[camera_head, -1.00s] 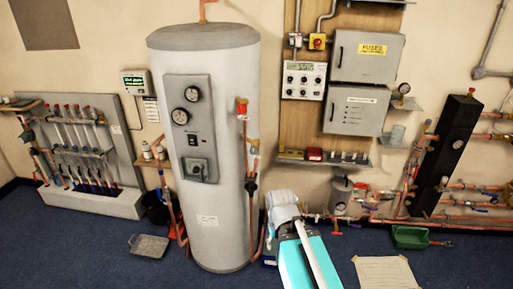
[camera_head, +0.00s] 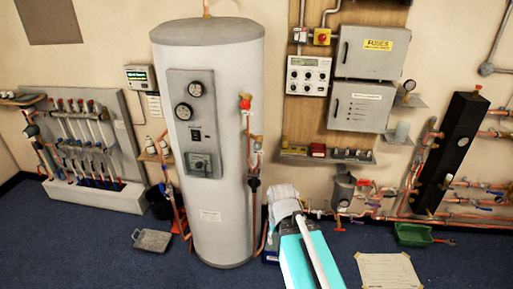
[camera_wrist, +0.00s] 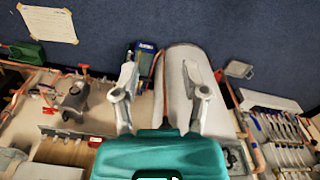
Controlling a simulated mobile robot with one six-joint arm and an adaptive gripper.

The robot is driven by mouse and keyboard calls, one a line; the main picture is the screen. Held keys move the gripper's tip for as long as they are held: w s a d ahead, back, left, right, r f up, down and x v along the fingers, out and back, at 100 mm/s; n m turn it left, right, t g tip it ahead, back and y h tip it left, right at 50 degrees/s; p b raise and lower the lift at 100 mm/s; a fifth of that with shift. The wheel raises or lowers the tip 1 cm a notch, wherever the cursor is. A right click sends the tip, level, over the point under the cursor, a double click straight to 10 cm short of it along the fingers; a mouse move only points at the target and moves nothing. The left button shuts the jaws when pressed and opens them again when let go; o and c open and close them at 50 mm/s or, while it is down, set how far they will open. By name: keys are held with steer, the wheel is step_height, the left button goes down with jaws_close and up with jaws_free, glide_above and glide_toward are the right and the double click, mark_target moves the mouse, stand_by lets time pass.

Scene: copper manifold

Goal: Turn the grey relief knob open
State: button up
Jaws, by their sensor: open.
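The tall grey cylinder (camera_head: 232,125) carries a panel with two round gauges and, below them, a dark grey rotary knob (camera_head: 198,164). I cannot tell for sure whether this is the relief knob. The cylinder also shows upside down in the wrist view (camera_wrist: 178,90). A red-capped valve (camera_head: 245,102) sits on the copper pipe at the cylinder's right side. My gripper (camera_wrist: 160,66) is open and empty in the wrist view, its fingers spread with the cylinder and floor beyond. In the head view my arm rises from the bottom, right of the cylinder; the fingertips cannot be made out.
Wall boxes (camera_head: 362,107) and a shelf (camera_head: 325,157) are right of the cylinder. A black column (camera_head: 455,145) and copper pipework stand further right. A pipe manifold (camera_head: 85,140) is at left. A grey tray (camera_head: 152,240) and a paper sheet (camera_head: 388,271) lie on the blue floor.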

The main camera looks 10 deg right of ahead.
steer(key=o, duration=0.4)
steer(key=shift+w+f, duration=0.1)
steer(key=shift+c, duration=0.2)
steer(key=shift+o, duration=0.3)
steer(key=shift+w+f, duration=0.15)
steer(key=shift+w, duration=0.15)
steer(key=w+a+f+n+t+y+b, duration=0.1)
steer(key=w+a+f+n+t+b, duration=0.3)
steer(key=w, duration=0.6)
steer(key=w+a+m+t+y+b, duration=0.1)
steer(key=w+a+t+y+b, duration=0.1)
steer(key=w+t+b, duration=0.6)
steer(key=w+d+r+m+t+h+b, duration=0.1)
steer(key=w+r+t+h+b, duration=0.2)
steer(key=w+t+h+b, duration=0.1)
steer(key=w+d+r+m+t+h+b, duration=0.2)
steer(key=w+r+t+h+b, duration=0.1)
steer(key=w+b, duration=0.5)
steer(key=shift+w+d+t+h, duration=0.3)
steer(key=shift+w+t+h, duration=0.4)
steer(key=shift+t, duration=0.7)
